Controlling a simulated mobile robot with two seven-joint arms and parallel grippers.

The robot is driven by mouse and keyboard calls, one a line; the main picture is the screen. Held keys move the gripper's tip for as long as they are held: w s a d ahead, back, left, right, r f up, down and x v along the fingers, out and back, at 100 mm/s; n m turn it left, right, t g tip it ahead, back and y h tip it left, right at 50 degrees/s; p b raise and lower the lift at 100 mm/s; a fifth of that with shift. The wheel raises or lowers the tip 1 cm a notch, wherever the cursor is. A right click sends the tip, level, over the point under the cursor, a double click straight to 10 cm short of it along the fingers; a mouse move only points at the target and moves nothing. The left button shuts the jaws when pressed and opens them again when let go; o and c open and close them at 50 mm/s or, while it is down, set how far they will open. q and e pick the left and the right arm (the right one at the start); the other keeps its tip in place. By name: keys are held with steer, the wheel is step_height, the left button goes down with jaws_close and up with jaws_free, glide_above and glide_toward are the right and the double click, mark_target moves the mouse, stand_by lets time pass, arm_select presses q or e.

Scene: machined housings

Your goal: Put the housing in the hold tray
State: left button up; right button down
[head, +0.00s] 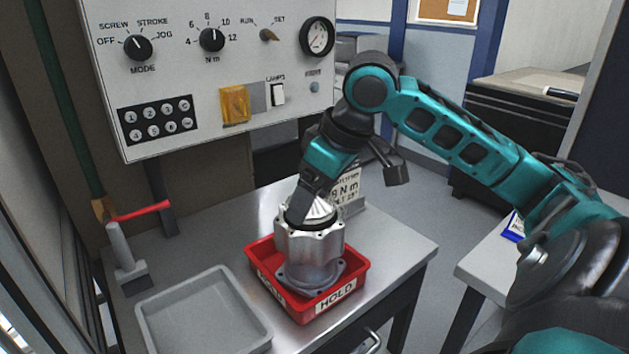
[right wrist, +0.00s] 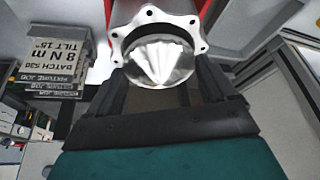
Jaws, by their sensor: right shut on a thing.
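The housing (head: 308,243) is a silver machined part with a wide base flange and a scalloped upper rim. In the head view it stands upright within the red hold tray (head: 336,297), which has a HOLD label on its front. I cannot tell whether its base rests on the tray floor. My right gripper (head: 311,212) reaches down from above and is shut on the upper part of the housing. In the right wrist view the housing's rim (right wrist: 158,52) sits between the two fingers. My left gripper is not in view.
An empty grey tray (head: 203,312) is left of the red tray on the metal table (head: 398,250). A red-handled lever (head: 140,211) stands at the table's left. A control panel (head: 205,75) hangs behind. A placard (head: 350,187) stands behind the housing, showing also in the right wrist view (right wrist: 54,62).

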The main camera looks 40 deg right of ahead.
steer(key=shift+f, duration=0.25)
jaws_free()
steer(key=shift+f, duration=0.1)
steer(key=p+v, duration=0.1)
steer(key=v, duration=1.1)
stand_by(0.4)
